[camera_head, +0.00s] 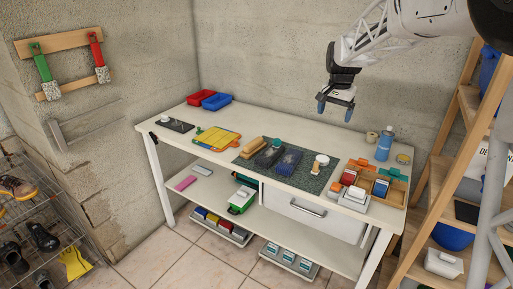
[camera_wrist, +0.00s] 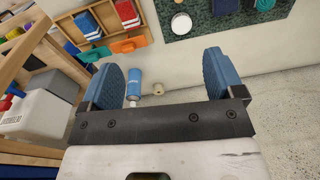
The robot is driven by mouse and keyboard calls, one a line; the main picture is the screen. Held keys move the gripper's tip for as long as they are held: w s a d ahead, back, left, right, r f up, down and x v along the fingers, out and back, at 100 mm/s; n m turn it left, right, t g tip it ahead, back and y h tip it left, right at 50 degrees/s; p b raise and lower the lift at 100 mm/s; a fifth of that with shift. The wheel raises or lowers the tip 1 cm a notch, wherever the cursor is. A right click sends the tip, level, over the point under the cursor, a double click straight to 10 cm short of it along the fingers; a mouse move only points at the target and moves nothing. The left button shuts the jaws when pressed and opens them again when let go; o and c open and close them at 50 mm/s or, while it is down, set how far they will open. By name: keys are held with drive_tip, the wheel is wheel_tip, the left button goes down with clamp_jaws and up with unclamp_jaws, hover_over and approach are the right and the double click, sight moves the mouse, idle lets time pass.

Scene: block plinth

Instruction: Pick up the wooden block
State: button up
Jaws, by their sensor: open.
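A tan, wood-coloured block (camera_head: 253,144) lies on the dark speckled mat (camera_head: 312,184) on the white workbench, at the mat's back left part. It looks long and low, but it is too small to make out its details. It does not show in the wrist view. My gripper (camera_head: 335,109) is open and empty, high above the back right part of the bench, to the right of the block and well apart from it. Its two blue fingers stand wide apart in the wrist view (camera_wrist: 163,75), with nothing between them.
Dark and blue brushes (camera_head: 288,160) lie next to the block, and a white-topped jar (camera_head: 321,162) stands on the mat. A blue bottle (camera_head: 384,146) and wooden tray (camera_head: 376,182) are at the right. A yellow folder (camera_head: 216,139) lies left.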

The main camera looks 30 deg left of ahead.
drive_tip(key=w+a+f, duration=0.3)
drive_tip(key=a+f, duration=0.2)
drive_tip(key=a, duration=0.4)
drive_tip(key=w+a+f, duration=0.2)
drive_tip(key=a+f, duration=0.2)
drive_tip(key=a, duration=0.6)
hover_over(253, 141)
drive_tip(key=shift+g, duration=0.4)
wheel_tip(253, 141, down, 11)
drive_tip(key=shift+r, duration=0.1)
drive_tip(key=shift+d+f, duration=0.1)
drive_tip(key=shift+f, duration=1.25)
drive_tip(key=shift+s+f, duration=0.1)
drive_tip(key=shift+f, duration=2.5)
drive_tip(key=c, duration=1.2)
